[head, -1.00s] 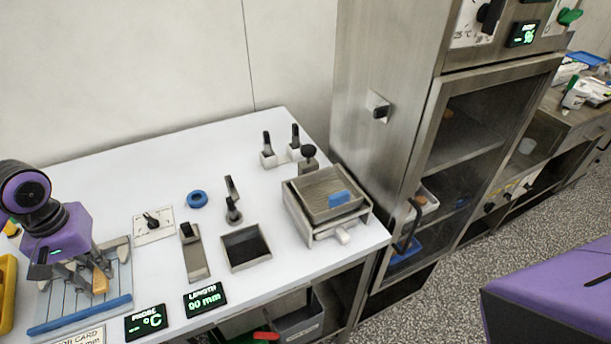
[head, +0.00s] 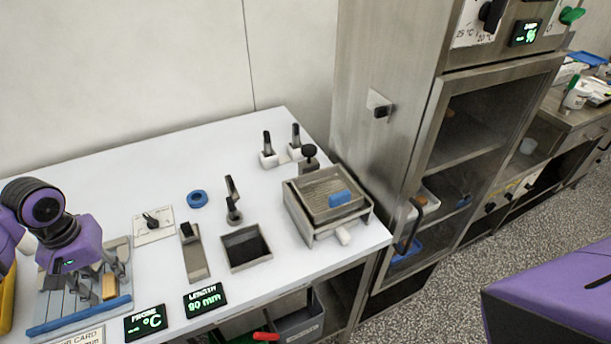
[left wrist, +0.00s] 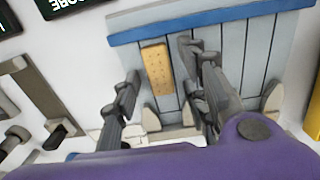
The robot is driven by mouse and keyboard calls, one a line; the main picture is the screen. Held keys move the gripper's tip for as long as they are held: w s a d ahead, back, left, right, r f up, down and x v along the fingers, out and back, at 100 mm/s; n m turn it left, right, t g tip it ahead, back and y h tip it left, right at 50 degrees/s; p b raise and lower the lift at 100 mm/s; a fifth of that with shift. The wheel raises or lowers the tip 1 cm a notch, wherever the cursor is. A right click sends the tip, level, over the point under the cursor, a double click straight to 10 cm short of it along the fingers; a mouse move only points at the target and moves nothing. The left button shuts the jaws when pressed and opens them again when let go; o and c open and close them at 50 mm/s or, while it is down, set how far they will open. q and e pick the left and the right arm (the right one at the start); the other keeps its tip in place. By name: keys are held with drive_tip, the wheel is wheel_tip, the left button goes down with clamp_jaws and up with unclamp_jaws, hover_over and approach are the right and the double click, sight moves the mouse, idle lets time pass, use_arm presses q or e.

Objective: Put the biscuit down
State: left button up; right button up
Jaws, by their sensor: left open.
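The biscuit (head: 109,287), small and tan, lies on the grey slatted board (head: 62,304) near its blue edge strip, at the lower left of the head view. In the left wrist view the biscuit (left wrist: 157,66) lies lengthwise along the slats, dotted with small holes. My left gripper (head: 102,281) is low over the board. Its fingers are open, one on each side of the biscuit in the left wrist view (left wrist: 160,66), with a visible gap at least on the left side. Whether the right finger touches it, I cannot tell. My right gripper is out of view.
Right of the board are a dial plate (head: 153,226), a blue ring (head: 197,199), a square dark tray (head: 246,248) and a metal box with a mesh top (head: 327,193). Two displays (head: 205,299) line the front edge. A steel cabinet (head: 385,150) stands to the right.

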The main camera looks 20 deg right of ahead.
sight(108, 282)
use_arm(q)
drive_tip(key=shift+r, duration=0.1)
wheel_tip(108, 282, up, 12)
drive_tip(key=shift+p, duration=0.4)
idle(0.3)
